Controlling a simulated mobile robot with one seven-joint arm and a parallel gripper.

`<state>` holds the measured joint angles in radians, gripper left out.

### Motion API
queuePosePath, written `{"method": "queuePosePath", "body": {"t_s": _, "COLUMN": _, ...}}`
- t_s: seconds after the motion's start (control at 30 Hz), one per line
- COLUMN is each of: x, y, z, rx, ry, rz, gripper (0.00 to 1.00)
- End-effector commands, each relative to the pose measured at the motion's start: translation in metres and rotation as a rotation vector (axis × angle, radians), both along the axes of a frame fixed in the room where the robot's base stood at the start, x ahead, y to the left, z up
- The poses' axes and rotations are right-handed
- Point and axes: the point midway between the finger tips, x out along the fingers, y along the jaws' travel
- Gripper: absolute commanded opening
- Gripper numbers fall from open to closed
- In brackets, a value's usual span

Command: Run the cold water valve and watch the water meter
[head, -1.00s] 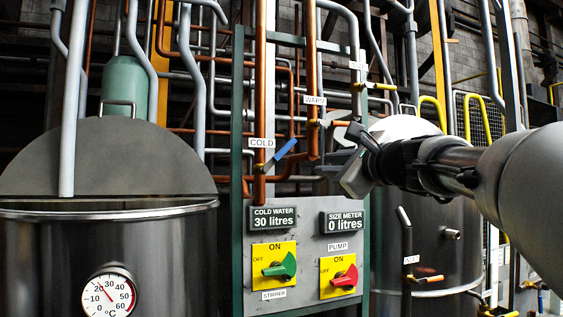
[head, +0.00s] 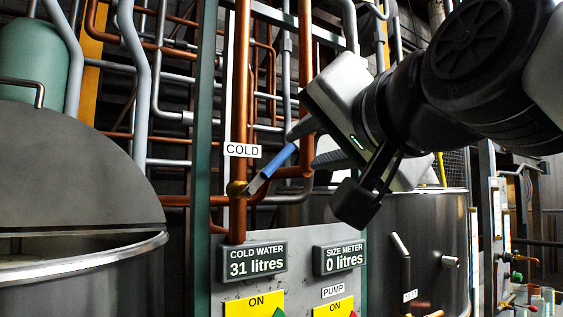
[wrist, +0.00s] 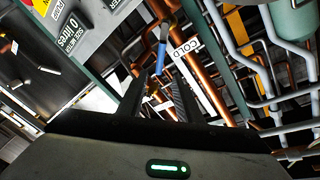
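The cold water valve has a blue lever (head: 270,167) on a brass body (head: 236,189), on a copper pipe below the COLD label (head: 242,150). The lever slants up to the right. The cold water meter (head: 253,261) reads 31 litres. My gripper (head: 302,146) is at the lever's upper right end, its fingers apart. In the wrist view the blue lever (wrist: 162,62) shows between the two spread fingers of my gripper (wrist: 160,82). I cannot tell whether a finger touches it.
The size meter (head: 340,258) beside it reads 0 litres. Yellow switch plates (head: 250,304) are cut off below. A steel vat (head: 75,280) stands left, another tank (head: 425,235) behind my arm. Copper and grey pipes crowd the wall around the valve.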

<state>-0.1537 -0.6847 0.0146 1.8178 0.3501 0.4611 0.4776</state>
Motion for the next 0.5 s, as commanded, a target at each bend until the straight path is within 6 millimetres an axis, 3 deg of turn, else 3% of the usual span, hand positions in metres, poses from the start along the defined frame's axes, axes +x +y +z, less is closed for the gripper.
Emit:
{"method": "queuePosePath", "body": {"t_s": 0.17, "x": 0.013, "y": 0.005, "z": 0.0, "rx": -0.011, "ry": -0.001, "rz": 0.0, "gripper": 0.32}}
{"method": "queuePosePath", "body": {"t_s": 0.5, "x": 0.081, "y": 0.027, "z": -0.001, "rx": -0.008, "ry": 0.002, "rz": 0.0, "gripper": 0.32}}
